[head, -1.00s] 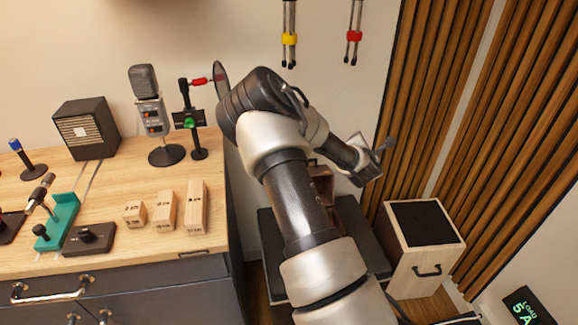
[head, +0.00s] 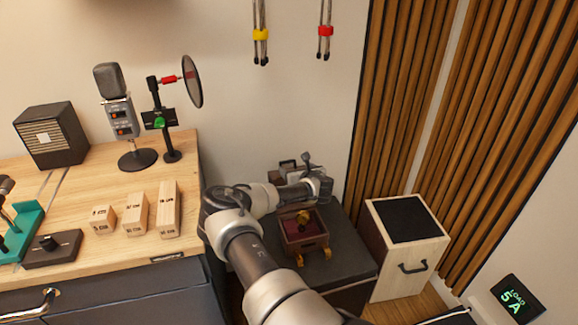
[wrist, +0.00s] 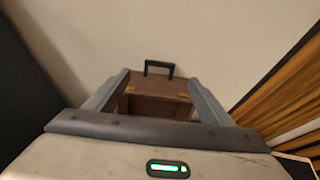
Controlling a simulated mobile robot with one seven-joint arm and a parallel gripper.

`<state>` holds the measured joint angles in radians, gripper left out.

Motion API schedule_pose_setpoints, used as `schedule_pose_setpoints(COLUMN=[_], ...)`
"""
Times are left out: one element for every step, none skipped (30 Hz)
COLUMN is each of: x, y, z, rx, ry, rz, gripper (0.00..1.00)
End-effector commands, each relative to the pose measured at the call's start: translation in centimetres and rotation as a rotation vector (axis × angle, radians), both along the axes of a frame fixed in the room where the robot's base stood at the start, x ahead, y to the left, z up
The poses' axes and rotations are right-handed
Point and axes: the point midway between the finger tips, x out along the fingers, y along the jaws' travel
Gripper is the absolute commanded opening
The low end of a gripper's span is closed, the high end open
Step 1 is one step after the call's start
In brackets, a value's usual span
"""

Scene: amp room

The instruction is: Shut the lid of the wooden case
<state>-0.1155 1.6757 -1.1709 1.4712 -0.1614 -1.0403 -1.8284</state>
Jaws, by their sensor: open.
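The wooden case (head: 321,240) stands open on a dark grey top, with a dark red lining, brass latches at its front and a dark and gold object inside. Its raised lid, with a black handle, stands at the back and is partly hidden by my arm. My gripper (head: 309,160) is above the case, close to the raised lid. In the wrist view the brown lid (wrist: 160,107) shows between my two spread fingers (wrist: 158,82), with brass fittings and the black handle (wrist: 158,66) beyond. My gripper is open and holds nothing.
A wooden workbench (head: 100,258) with a microphone (head: 121,115), a pop filter (head: 192,82) and several marked wooden blocks (head: 135,215) is at left. A pale box with a black top (head: 406,220) stands at right, by the slatted wall panels (head: 410,90). Cables hang on the wall.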

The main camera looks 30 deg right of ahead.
Motion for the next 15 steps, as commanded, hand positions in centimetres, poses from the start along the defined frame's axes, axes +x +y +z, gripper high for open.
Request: schedule_pose_setpoints(x=[1.1, 1.6, 2.4, 3.0, 3.5, 4.2, 4.7, 5.2, 5.8, 6.2, 6.6, 7.0, 7.3, 7.6, 7.8], y=[-0.2, -0.4, -0.7, -0.8, -0.9, -1.1, -1.3, -1.4, -1.5, -1.6, -1.8, -1.8, -1.9, -2.0, -2.1], z=[-0.7, -0.9, -1.3, -1.5, -1.8, -2.0, -2.2, -2.4, -2.7, -2.9, -3.0, -3.2, -3.3, -3.4, -3.5], rx=[0.001, 0.001, 0.001, 0.000, 0.000, 0.000, 0.001, 0.001, 0.001, 0.000, 0.001, 0.001, 0.002, 0.002, 0.002], ry=[-0.001, -0.002, -0.001, -0.001, -0.002, -0.001, -0.001, -0.001, -0.001, -0.001, -0.001, -0.001, -0.001, -0.001, -0.001], rz=[0.003, 0.003, 0.001, 0.002, 0.002, 0.001, 0.001, 0.001, 0.001, 0.002, 0.000, 0.001, -0.001, -0.001, -0.001], gripper=[0.75, 0.75, 0.75, 0.75, 0.75, 0.75, 0.75, 0.75, 0.75, 0.75, 0.75, 0.75, 0.75, 0.75, 0.75])
